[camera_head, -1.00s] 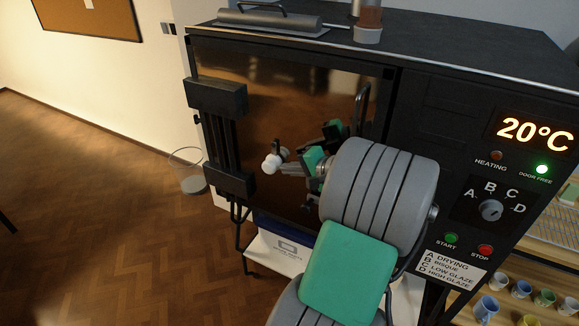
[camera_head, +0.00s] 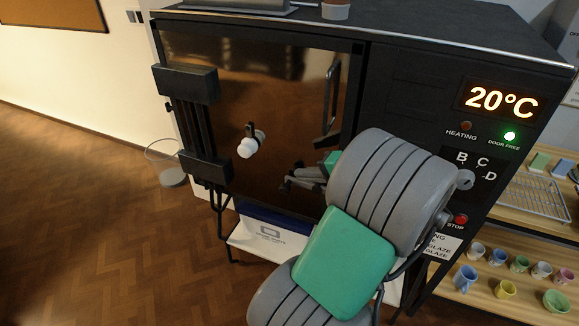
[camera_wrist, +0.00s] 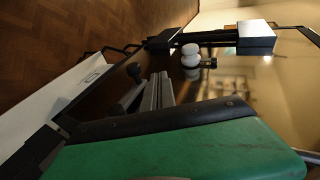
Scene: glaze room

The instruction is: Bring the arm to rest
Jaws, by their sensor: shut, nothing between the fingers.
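My gripper (camera_head: 304,178) is shut and empty in front of the dark, glossy kiln door (camera_head: 240,90). In the head view it is partly hidden behind my own arm. Its fingers (camera_wrist: 155,92) also show in the wrist view, close together. A round white knob (camera_head: 251,144) on the door is to the left of the fingers, with a clear gap between. The knob also shows in the wrist view (camera_wrist: 190,56), beyond the fingertips. The door looks shut, and its upright handle (camera_head: 331,98) is right of the knob.
The kiln panel reads 20°C (camera_head: 501,101), with the green DOOR FREE lamp (camera_head: 510,136) lit. Black hinges (camera_head: 186,84) stick out at the door's left. A shelf (camera_head: 515,296) with several cups stands at the right. A wire-rimmed bin (camera_head: 172,176) is left. Open wooden floor (camera_head: 80,220) lies further left.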

